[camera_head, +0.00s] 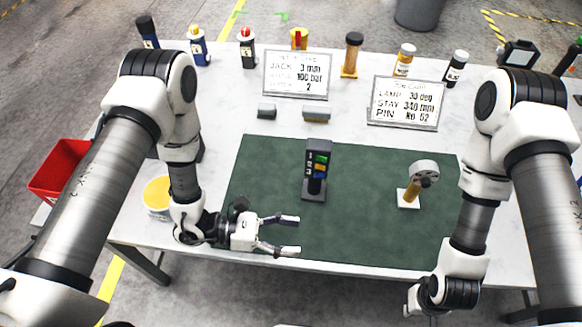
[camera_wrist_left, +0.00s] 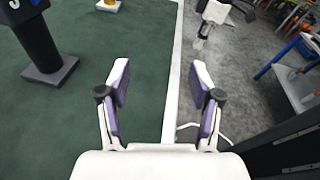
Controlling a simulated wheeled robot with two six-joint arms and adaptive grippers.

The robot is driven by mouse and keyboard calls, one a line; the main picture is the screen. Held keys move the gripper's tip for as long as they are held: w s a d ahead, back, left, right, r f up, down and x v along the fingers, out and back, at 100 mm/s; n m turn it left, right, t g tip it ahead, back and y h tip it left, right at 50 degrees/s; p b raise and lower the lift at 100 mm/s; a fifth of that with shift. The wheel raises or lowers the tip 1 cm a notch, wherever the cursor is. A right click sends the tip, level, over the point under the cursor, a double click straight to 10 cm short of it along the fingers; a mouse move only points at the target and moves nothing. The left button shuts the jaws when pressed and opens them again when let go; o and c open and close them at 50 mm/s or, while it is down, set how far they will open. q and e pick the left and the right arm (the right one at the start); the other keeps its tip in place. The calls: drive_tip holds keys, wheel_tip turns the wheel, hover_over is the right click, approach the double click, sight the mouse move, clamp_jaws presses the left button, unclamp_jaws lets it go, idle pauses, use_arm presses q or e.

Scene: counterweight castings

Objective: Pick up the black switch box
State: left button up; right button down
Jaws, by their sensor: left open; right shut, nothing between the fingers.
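The black switch box (camera_head: 317,165) stands upright on a grey base on the green mat (camera_head: 270,200), with coloured buttons on its face. In the left wrist view its lower part (camera_wrist_left: 38,45) shows at the upper left, its top cut off. My left gripper (camera_head: 290,235) is open and empty over the mat's front edge, in front and a little left of the box, apart from it. Its two fingers (camera_wrist_left: 160,90) show with nothing between them. My right gripper (camera_head: 412,302) is low at the table's front edge, partly hidden; it also shows, shut and empty, in the left wrist view (camera_wrist_left: 200,42).
A yellow-handled piece with a grey round head (camera_head: 423,170) stands right of the box. Several bottles line the back edge. A yellow-topped tin (camera_head: 157,193) stands left.

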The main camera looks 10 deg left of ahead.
sight(309, 180)
use_arm(q)
drive_tip(key=w+n+t, duration=0.1)
drive_tip(key=w+t, duration=0.1)
drive_tip(key=w, duration=0.2)
drive_tip(key=w+a+n+t, duration=0.1)
drive_tip(key=w+t, duration=0.2)
drive_tip(key=w+a+r+n+t, duration=0.1)
drive_tip(key=w+t, duration=0.2)
drive_tip(key=w, duration=0.1)
drive_tip(key=shift+w+n+y+b, duration=0.3)
drive_tip(key=shift+n+y, duration=0.1)
drive_tip(key=shift+w+d+f+t+b, duration=0.1)
drive_tip(key=shift+w+f+t+b, duration=0.1)
drive_tip(key=shift+f, duration=0.3)
drive_tip(key=shift+w+d+f+t+b, duration=0.1)
drive_tip(key=shift+w+f+t+b, duration=0.1)
drive_tip(key=shift+f, duration=0.3)
drive_tip(key=shift+d+p, duration=0.3)
drive_tip(key=shift+p, duration=0.1)
drive_tip(key=p+x, duration=0.3)
drive_tip(key=x, duration=0.3)
drive_tip(key=shift+w+d, duration=0.15)
drive_tip(key=shift+w, duration=0.1)
drive_tip(key=shift+w+d+f, duration=0.1)
drive_tip(key=shift+d, duration=0.05)
clamp_jaws()
